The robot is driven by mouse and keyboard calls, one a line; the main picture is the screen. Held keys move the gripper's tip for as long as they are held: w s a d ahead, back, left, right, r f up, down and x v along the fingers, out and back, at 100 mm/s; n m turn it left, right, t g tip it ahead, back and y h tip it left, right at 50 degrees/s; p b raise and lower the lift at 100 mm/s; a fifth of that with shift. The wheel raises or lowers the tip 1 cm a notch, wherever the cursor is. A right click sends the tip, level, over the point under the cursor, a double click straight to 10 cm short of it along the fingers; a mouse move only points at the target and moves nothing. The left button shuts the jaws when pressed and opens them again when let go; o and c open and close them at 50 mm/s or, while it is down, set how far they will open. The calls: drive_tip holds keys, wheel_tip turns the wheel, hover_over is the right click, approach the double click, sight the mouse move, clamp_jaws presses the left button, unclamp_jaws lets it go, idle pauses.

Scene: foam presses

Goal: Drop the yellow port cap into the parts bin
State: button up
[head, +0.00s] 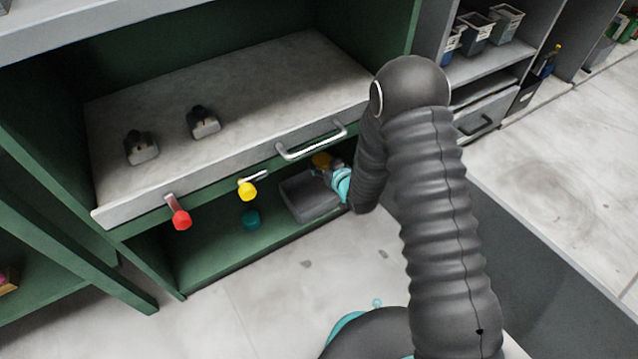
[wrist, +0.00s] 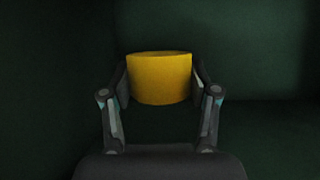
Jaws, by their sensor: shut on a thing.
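The yellow port cap (wrist: 160,80) is between the two fingers of my gripper (wrist: 160,90) in the wrist view, and the fingers are shut on its sides. In the head view, the yellow cap (head: 322,160) shows at the end of my gripper (head: 329,170), under the drawer handle. A grey open bin (head: 308,205), which looks like the parts bin, stands on the lower green shelf. The cap appears above the bin's back edge; its exact height over the bin cannot be told. My arm hides the area right of the bin.
A red knob (head: 182,220) and a yellow knob (head: 247,191) stick out below the grey worktop (head: 260,85). A metal handle (head: 312,146) is on its front. A teal round piece (head: 251,218) is left of the bin. Two dark-topped blocks (head: 203,123) stand on the worktop.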

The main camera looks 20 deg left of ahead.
wheel_tip(320, 180, down, 6)
drive_tip(key=shift+r+b, duration=0.1)
drive_tip(key=shift+b, duration=0.9)
drive_tip(key=o, duration=1.2)
drive_tip(key=shift+s, duration=0.1)
drive_tip(key=v, duration=1.2)
